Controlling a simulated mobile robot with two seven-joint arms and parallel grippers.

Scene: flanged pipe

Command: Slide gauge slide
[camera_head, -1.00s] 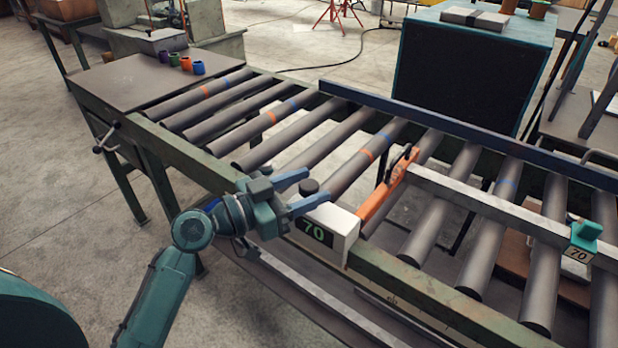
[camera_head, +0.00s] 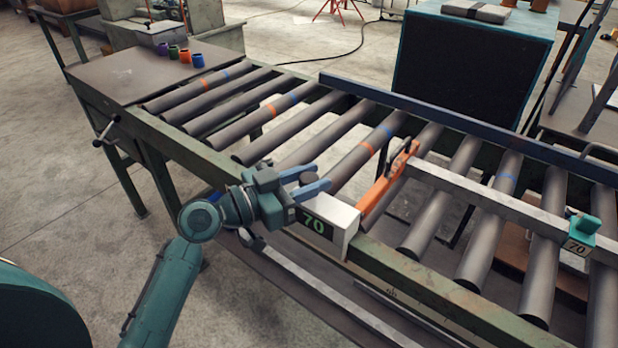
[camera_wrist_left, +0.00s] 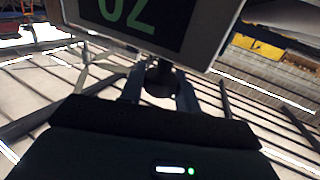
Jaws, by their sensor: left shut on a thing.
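The gauge slide is a white box (camera_head: 342,219) with a dark display reading a green 70, at the near rail of the roller table. An orange arm (camera_head: 388,187) extends from it across the rollers. A black knob (camera_head: 308,179) stands on the slide. My left gripper (camera_head: 313,180) has its blue fingers shut on the knob from the left. In the left wrist view, the knob (camera_wrist_left: 160,78) sits between the fingers and the display (camera_wrist_left: 135,20) appears upside down. My right gripper is not in view.
A grey bar (camera_head: 480,198) runs along the rollers from the orange arm and carries a teal block (camera_head: 583,231) with a 70 tag. A blue rail (camera_head: 450,122) edges the far side. Several small coloured cups (camera_head: 180,54) stand on the left plate.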

